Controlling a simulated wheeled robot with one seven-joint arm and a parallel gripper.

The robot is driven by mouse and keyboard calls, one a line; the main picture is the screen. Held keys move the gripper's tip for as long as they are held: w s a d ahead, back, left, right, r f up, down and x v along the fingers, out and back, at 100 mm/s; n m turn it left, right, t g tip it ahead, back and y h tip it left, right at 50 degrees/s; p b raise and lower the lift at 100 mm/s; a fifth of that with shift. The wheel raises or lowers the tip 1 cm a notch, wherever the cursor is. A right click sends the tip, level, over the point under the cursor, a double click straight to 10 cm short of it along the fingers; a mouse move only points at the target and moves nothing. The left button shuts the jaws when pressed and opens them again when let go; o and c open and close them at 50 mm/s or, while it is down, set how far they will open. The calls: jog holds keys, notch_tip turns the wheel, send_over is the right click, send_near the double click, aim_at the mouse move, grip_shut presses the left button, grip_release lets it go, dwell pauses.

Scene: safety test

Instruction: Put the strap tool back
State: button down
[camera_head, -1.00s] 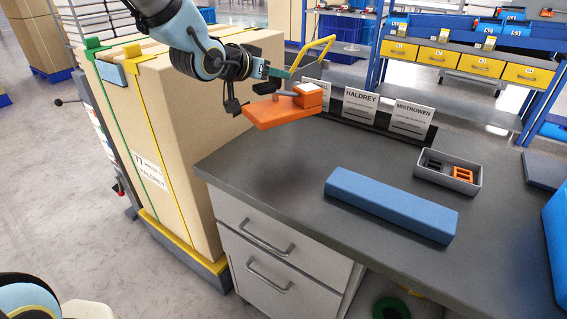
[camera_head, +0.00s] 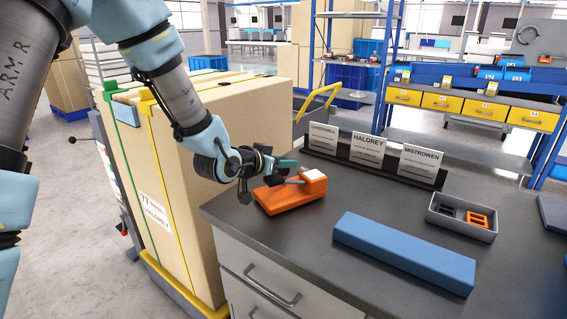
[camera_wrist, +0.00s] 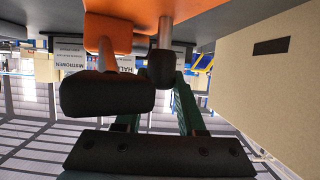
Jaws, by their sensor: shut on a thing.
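The orange strap tool (camera_head: 291,194) has a flat orange base, a raised block with a pale top and a grey lever. It is at the bench top's left part, in front of the name cards; I cannot tell whether its base touches the surface. My gripper (camera_head: 283,167), with green fingers, is shut on the tool at its upper side. In the wrist view the tool's orange body (camera_wrist: 122,38) and a dark grip lie between me and the bench. The dark grip hides part of the green fingers (camera_wrist: 188,108), so the exact contact is hidden.
Three name cards (camera_head: 368,153) stand in a dark holder behind the tool. A blue bar (camera_head: 404,252) lies at the front right. A grey tray (camera_head: 462,229) holds small black and orange parts. A strapped carton (camera_head: 200,200) stands close left of the bench. Bench between is clear.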

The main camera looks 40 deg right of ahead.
jog(key=shift+f, duration=0.2)
jog(key=shift+f, duration=0.15)
jog(key=c, duration=0.5)
grip_release()
